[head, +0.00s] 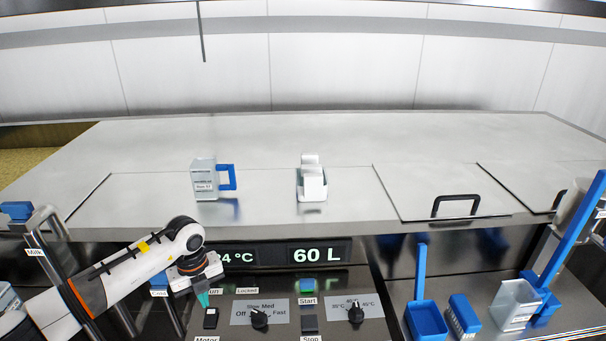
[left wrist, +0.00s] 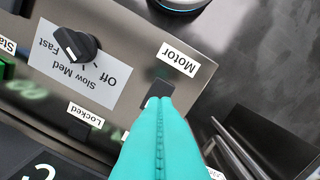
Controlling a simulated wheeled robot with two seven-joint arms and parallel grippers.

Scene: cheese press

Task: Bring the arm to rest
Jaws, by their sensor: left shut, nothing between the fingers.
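My left arm comes in from the left in the head view. Its gripper (head: 203,297) is shut and empty, pointing down in front of the control panel (head: 280,285). The teal fingertips are just above the black Motor switch (head: 211,318). In the left wrist view the shut teal fingers (left wrist: 158,108) overlap the Motor switch (left wrist: 160,91) beside the Motor label; I cannot tell whether they touch it. The speed knob (left wrist: 75,45) with Off, Slow, Med and Fast is beside it. My right gripper is not in view.
A jug with a blue handle (head: 204,180) and a white container (head: 311,180) stand on the steel top. A closed lid with a black handle (head: 440,190) is to the right. A blue scoop (head: 427,318), a brush (head: 463,316) and a clear jug (head: 515,305) are at lower right.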

